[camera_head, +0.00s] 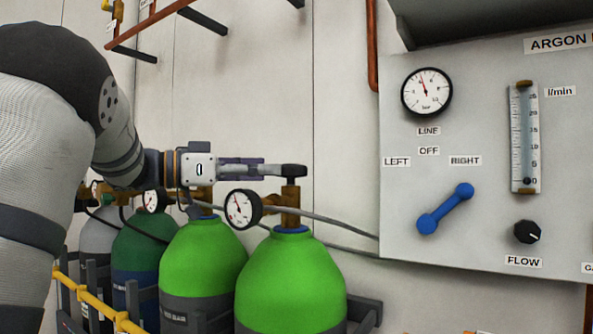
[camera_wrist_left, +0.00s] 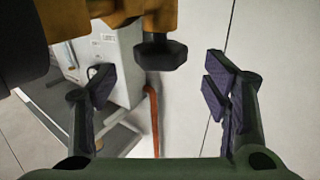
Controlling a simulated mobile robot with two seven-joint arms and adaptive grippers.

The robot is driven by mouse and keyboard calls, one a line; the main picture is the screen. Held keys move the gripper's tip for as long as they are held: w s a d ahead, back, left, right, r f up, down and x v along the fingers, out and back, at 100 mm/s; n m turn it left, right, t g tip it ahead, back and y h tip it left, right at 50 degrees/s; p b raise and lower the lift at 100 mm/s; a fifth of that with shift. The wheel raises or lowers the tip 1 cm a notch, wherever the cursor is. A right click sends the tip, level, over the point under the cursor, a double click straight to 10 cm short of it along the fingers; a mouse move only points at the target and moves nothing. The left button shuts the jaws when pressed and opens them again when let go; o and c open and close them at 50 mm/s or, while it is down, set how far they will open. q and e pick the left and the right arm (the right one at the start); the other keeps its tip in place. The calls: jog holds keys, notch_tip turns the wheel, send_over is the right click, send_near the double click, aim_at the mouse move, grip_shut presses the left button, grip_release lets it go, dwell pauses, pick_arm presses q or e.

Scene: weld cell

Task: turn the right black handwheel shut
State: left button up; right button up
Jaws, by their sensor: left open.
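The right black handwheel (camera_head: 293,170) sits on top of the brass valve (camera_head: 290,205) of the right bright green cylinder (camera_head: 290,285). My left gripper (camera_head: 268,170) comes in level from the left, with its fingertips at the handwheel. In the left wrist view the black handwheel (camera_wrist_left: 161,54) shows below a brass body, between the lines of the two fingers. My left gripper (camera_wrist_left: 159,90) is open there, with a gap between each dark pad and the wheel. Exact depth between pads and wheel is hard to tell. My right gripper is out of view.
A pressure gauge (camera_head: 243,209) stands left of the valve, under my gripper. Another bright green cylinder (camera_head: 202,262) and darker ones stand further left, behind a yellow rail (camera_head: 92,299). The grey argon panel (camera_head: 480,245) with a blue selector lever (camera_head: 445,209) is at right.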

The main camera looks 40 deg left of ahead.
aim_at(291, 178)
pick_arm(q)
jog(key=x, duration=0.6)
jog(key=shift+w, duration=0.2)
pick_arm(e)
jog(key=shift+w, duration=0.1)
pick_arm(q)
jog(key=c, duration=1.2)
